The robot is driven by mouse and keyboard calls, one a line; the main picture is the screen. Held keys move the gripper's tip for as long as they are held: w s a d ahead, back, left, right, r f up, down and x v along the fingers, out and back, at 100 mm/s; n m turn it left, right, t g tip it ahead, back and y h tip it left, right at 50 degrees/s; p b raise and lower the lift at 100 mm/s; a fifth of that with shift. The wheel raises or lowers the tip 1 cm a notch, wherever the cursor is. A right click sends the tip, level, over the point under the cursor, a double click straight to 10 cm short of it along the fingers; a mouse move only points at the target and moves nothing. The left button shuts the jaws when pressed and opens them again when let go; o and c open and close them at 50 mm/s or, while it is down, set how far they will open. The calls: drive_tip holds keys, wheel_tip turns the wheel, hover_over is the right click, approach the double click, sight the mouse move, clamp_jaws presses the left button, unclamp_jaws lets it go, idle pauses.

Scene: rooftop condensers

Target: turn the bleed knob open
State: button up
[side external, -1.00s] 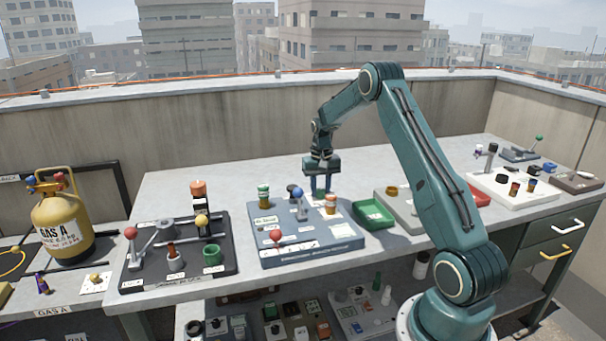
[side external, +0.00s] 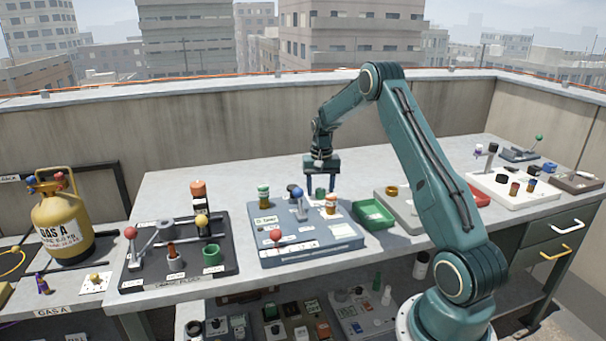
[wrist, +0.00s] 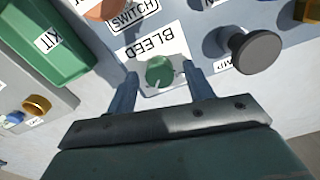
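The bleed knob (wrist: 160,70) is a round green knob on a light plate, beside a white label reading BLEED (wrist: 150,47) in the wrist view. My gripper (wrist: 162,84) is open, with one finger on each side of the knob and visible gaps between. Nothing is held. In the side view my gripper (side external: 321,192) points straight down over the back right of the blue-grey panel (side external: 335,238). The knob is too small there to make out clearly.
A dark round knob (wrist: 255,50) stands right of the bleed knob. A green tray (wrist: 45,40) labelled KIT lies to the left. In the side view, a blue-topped lever (side external: 298,200) and an orange-capped post (side external: 331,203) stand close to my fingers.

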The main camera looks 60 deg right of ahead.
sight(321, 190)
drive_tip(key=shift+r, duration=0.1)
wheel_tip(321, 190, up, 14)
drive_tip(key=shift+f, duration=0.2)
idle(0.7)
drive_tip(key=s+a+r+n+t, duration=0.1)
drive_tip(key=s+a+r+n, duration=0.1)
drive_tip(key=a+r, duration=0.35)
drive_tip(key=s+a+r+n+t+h, duration=0.1)
drive_tip(key=s+a+r+n, duration=0.15)
drive_tip(key=a, duration=0.65)
drive_tip(key=s+a+r+n, duration=0.1)
drive_tip(key=s+a+r, duration=0.1)
drive_tip(key=a+r, duration=0.35)
drive_tip(key=s+a+f+n+t, duration=0.1)
drive_tip(key=s+a+f+n, duration=0.1)
drive_tip(key=s+a, duration=0.5)
drive_tip(key=s+a+f+n+t+y, duration=0.1)
drive_tip(key=s+a+f+n+t, duration=0.1)
drive_tip(key=s+a, duration=0.6)
drive_tip(key=s+f+n, duration=0.1)
drive_tip(key=s+n, duration=0.1)
drive_tip(key=shift+s+a+t, duration=0.3)
